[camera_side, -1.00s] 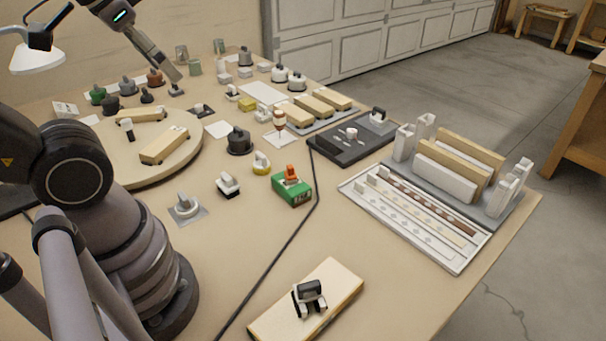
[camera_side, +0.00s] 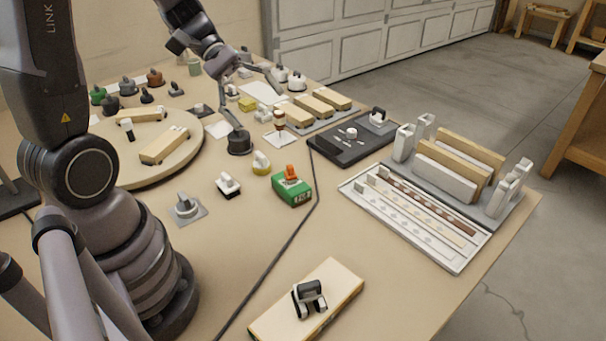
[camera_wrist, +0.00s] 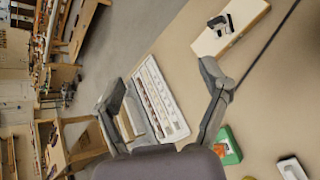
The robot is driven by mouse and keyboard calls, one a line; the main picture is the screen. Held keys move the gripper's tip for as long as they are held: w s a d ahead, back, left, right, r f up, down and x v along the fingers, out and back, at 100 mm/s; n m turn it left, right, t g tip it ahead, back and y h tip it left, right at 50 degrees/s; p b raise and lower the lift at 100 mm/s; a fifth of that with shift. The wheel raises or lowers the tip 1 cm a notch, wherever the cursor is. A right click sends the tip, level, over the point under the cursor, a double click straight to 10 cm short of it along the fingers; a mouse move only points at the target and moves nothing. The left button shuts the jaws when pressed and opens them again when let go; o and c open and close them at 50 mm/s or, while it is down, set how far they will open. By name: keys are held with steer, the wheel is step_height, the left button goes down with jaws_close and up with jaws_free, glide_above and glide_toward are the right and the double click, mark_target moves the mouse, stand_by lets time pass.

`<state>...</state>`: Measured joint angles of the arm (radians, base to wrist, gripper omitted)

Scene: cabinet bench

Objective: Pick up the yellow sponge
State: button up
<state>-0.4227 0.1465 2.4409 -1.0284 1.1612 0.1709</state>
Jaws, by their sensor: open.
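In the wrist view my open gripper (camera_wrist: 160,72) faces out across the bench toward the floor, and I cannot make out the sponge there.
A black knob-like object (camera_side: 239,142) stands just below one finger in the side view.

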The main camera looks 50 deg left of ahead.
steer(key=w+a+f+n+t+h, duration=0.2)
steer(key=w+a+f+n+t, duration=0.25)
steer(key=w+n, duration=0.25)
steer(key=n+t+y, duration=0.7)
steer(key=n+y, duration=0.5)
steer(key=n, duration=0.5)
glide_toward(258, 155)
steer(key=shift+w+d+f, duration=0.1)
steer(key=shift+w+d, duration=0.1)
steer(key=shift+w, duration=0.25)
steer(key=shift+w+d+f, duration=0.15)
steer(key=shift+w, duration=0.35)
steer(key=shift+w+a+f+n+y, duration=0.1)
steer(key=shift+a+f+n+y, duration=0.05)
steer(key=shift+f+n+y, duration=0.15)
steer(key=x, duration=0.7)
steer(key=shift+r, duration=0.1)
steer(key=shift+c, duration=0.4)
steer(key=c, duration=1)
